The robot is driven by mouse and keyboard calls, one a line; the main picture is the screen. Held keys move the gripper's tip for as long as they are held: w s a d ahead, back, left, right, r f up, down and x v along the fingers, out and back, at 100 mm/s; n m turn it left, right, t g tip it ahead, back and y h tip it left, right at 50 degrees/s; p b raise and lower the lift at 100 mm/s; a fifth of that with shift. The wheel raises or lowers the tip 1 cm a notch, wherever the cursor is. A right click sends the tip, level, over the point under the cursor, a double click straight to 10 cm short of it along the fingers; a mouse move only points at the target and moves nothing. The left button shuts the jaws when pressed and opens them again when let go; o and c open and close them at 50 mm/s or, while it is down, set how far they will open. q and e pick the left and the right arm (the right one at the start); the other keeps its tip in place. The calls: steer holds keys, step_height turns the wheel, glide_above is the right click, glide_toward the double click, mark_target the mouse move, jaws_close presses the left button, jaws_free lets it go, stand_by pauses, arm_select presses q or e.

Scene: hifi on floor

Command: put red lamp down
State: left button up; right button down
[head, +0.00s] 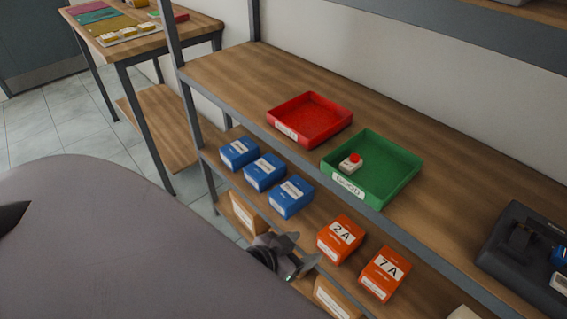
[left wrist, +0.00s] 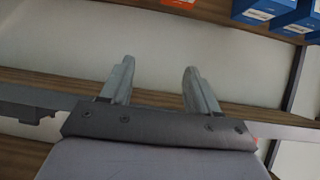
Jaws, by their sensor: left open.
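The red lamp (head: 350,162), a small white block with a red dome on top, sits inside the green tray (head: 399,194), toward its left corner. The tray stands on the upper wooden shelf board (head: 232,69). My left gripper (head: 306,251) is below and in front of that board, near the lower shelf, apart from the lamp. Its two fingers are spread with nothing between them, as the left wrist view (left wrist: 157,72) also shows. The lamp is not in the left wrist view. My right gripper is in neither view.
A red tray (head: 311,117) stands left of the green one. Blue boxes (head: 265,171) and orange boxes (head: 341,239) line the lower shelf close to my gripper. A dark device (head: 520,245) is at the right. The upper board's left end is clear.

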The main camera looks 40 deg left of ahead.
arm_select(q)
steer(key=s+f+g, duration=0.1)
steer(key=s+f, duration=0.5)
steer(key=s, duration=0.1)
steer(key=shift+s+d+f, duration=0.15)
steer(key=shift+d+f, duration=0.1)
